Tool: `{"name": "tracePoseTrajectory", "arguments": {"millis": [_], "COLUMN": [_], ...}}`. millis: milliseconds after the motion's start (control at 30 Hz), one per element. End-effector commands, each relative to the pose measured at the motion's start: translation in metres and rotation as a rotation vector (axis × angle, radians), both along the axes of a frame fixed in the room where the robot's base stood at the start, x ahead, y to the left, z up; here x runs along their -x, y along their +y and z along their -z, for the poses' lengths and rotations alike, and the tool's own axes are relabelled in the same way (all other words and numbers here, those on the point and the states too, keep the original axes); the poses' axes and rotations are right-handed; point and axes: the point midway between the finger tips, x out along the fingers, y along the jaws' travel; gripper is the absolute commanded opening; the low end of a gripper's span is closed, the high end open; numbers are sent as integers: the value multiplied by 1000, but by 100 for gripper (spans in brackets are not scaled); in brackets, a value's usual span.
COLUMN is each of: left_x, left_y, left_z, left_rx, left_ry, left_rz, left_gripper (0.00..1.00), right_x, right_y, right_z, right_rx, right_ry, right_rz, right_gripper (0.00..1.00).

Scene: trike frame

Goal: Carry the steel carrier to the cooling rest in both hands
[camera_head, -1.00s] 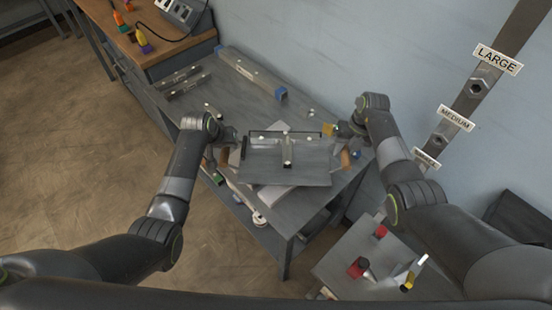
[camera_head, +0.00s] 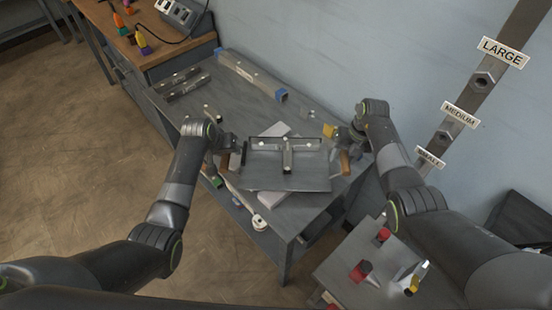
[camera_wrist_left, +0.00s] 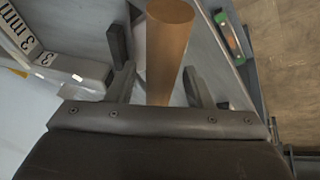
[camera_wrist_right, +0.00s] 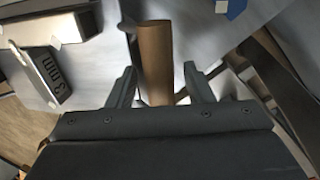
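The steel carrier (camera_head: 262,180) is a grey plate with a dark T-shaped frame on it and a wooden handle at each side. It is at the middle of the workbench in the head view. My left gripper (camera_wrist_left: 158,85) is open, its fingers on either side of the left wooden handle (camera_wrist_left: 168,45), with gaps showing. My right gripper (camera_wrist_right: 160,85) is open around the right wooden handle (camera_wrist_right: 154,55), also with gaps. I cannot tell which surface is the cooling rest.
The grey workbench (camera_head: 235,88) holds a long bar with blue ends (camera_head: 250,75) at the back. A low table (camera_head: 340,265) with red items stands at front right. A wall rack carries size signs (camera_head: 503,53).

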Motion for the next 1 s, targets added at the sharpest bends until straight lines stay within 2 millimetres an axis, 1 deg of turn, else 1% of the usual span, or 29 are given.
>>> {"name": "tracePoseTrajectory", "arguments": {"millis": [233,367,467,800,1000], "left_x": [1,5,10,32,42], "left_y": [0,2,5,15,19], "left_z": [-2,-11,-23,-76,-100], "left_rx": [1,1,0,0,0], "left_ry": [0,-2,-2,-4,-2], "left_rz": [0,0,0,-1,1], "left_gripper": [47,47,47,47,47], "right_x": [0,0,0,0,0], "right_y": [1,1,1,1,1], "right_z": [0,0,0,0,0], "right_rx": [-1,-1,-1,-1,-1], "right_ry": [0,0,0,0,0], "right_rz": [-1,-1,-1,-1,-1], "right_gripper": [47,47,47,47,47]}}
